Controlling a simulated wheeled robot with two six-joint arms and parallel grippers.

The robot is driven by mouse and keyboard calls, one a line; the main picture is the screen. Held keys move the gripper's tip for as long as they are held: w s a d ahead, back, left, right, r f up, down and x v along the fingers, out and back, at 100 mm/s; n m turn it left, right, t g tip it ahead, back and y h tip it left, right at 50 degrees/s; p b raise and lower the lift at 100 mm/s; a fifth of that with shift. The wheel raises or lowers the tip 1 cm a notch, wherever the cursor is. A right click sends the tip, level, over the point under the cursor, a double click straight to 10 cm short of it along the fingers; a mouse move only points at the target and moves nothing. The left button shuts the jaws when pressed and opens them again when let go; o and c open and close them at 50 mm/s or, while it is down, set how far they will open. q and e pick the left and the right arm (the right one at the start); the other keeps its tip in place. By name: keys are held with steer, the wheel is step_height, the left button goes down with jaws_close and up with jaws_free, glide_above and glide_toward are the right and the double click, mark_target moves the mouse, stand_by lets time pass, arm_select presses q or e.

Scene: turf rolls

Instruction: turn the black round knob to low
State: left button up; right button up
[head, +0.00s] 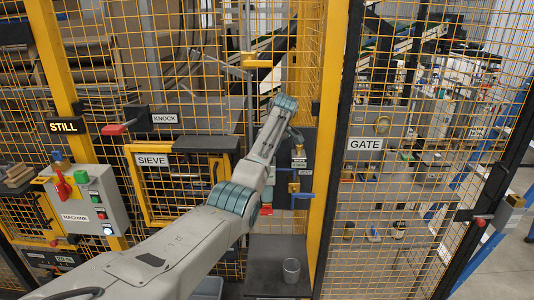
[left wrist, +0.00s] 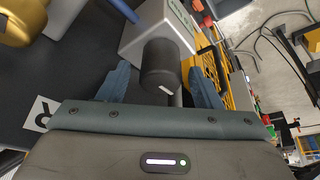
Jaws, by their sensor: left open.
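The black round knob (left wrist: 161,66) sticks out from a pale box (left wrist: 150,22) in the left wrist view. A short white mark shows on the knob's near edge. My left gripper (left wrist: 160,72) is open, with one blue finger on each side of the knob. Gaps show between the fingers and the knob, and I cannot tell how deep it sits between them. In the head view my own left arm reaches to the dark panel (head: 306,165) left of the gate, and the knob cannot be made out there. My right gripper is not in view.
A brass-coloured round part (left wrist: 20,20) is at the upper left of the wrist view. A blue handle (head: 302,195) is low on the panel. Yellow mesh fencing surrounds the panel. A grey cup (head: 291,271) stands on the dark ledge (head: 262,270) below.

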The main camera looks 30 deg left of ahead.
arm_select(q)
steer(key=w+b+v, duration=0.1)
steer(key=b+v, duration=0.3)
steer(key=v, duration=0.6)
steer(key=shift+s+r+b, duration=0.2)
steer(key=shift+s+b, duration=0.15)
steer(key=shift+s, duration=0.15)
steer(key=shift+d, duration=0.1)
